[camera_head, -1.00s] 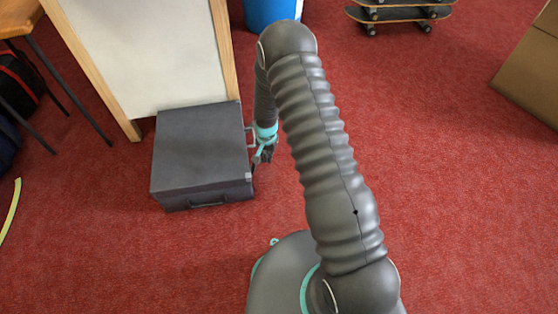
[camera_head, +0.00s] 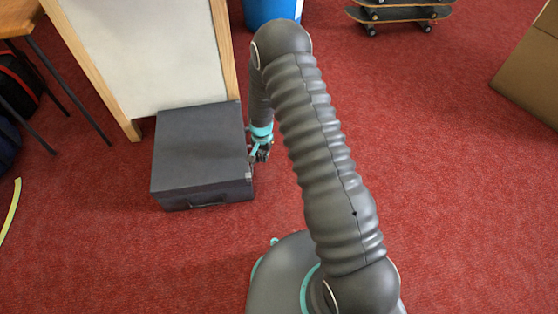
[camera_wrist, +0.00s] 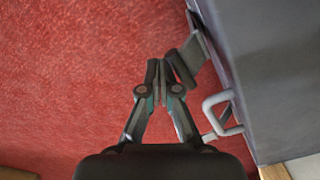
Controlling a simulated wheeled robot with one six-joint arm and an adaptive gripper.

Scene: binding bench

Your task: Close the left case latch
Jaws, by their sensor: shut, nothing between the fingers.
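The dark grey case (camera_head: 200,145) lies shut on the red carpet, and its side wall (camera_wrist: 275,80) fills the right of the wrist view. A grey latch flap (camera_wrist: 203,42) sticks out at a slant from that wall; its lower end is at my gripper's right finger. I cannot tell whether they touch. My gripper (camera_wrist: 168,72) is shut and empty beside the case wall. In the head view, my gripper (camera_head: 261,154) is at the case's right side. A pale bail handle (camera_wrist: 220,112) stands out from the same wall, to the right of my fingers.
A white board with a wooden frame (camera_head: 228,50) stands behind the case. A blue bin (camera_head: 270,12) and stacked skateboards (camera_head: 400,14) are at the back. A cardboard box (camera_head: 530,70) is at the right. Carpet right of my arm is clear.

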